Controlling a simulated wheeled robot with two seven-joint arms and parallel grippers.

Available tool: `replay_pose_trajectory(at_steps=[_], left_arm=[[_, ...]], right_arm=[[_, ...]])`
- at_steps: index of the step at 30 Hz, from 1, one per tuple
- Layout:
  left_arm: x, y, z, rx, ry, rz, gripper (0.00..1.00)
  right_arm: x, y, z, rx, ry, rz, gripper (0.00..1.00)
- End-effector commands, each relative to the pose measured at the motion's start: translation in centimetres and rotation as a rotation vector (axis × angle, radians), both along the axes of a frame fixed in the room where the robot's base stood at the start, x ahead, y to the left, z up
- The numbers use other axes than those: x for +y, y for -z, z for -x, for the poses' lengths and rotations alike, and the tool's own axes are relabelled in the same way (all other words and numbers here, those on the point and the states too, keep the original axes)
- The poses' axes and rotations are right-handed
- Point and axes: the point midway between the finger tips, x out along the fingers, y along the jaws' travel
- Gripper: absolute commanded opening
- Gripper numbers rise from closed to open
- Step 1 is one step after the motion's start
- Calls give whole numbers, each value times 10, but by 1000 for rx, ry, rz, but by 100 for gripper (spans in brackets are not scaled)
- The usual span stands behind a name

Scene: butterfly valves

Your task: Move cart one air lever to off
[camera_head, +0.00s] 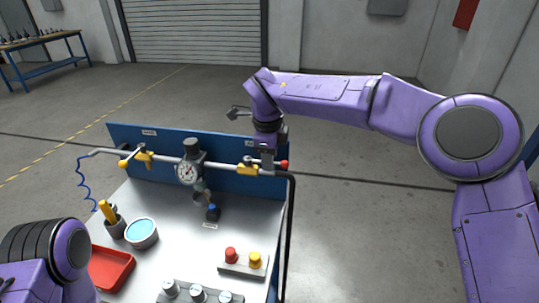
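The cart (240,215) has a grey metal top and a blue back panel (225,153). A pipe (222,168) runs along the panel. It carries a yellow lever (141,158) at the left and another yellow lever (247,169) at the right. I cannot read which is labelled air. My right gripper (266,160) points down at the pipe, just right of the right yellow lever and left of the pipe's red end (283,164). Its fingers are small and partly hidden, so contact and opening are unclear. My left arm shows at lower left; its gripper is out of view.
A round gauge (187,173) sits mid-pipe, with a blue-topped knob (213,211) below. A black rail (290,230) edges the right side.

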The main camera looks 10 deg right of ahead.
Motion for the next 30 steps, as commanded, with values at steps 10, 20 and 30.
replay_pose_trajectory(at_steps=[10, 20, 30], left_arm=[[0, 0, 0, 0, 0, 0, 43], [0, 0, 0, 0, 0, 0, 43], [0, 0, 0, 0, 0, 0, 43]], right_arm=[[1, 0, 0, 0, -1, 0, 0], [1, 0, 0, 1, -2, 1, 0], [1, 1, 0, 2, -3, 1, 0]])
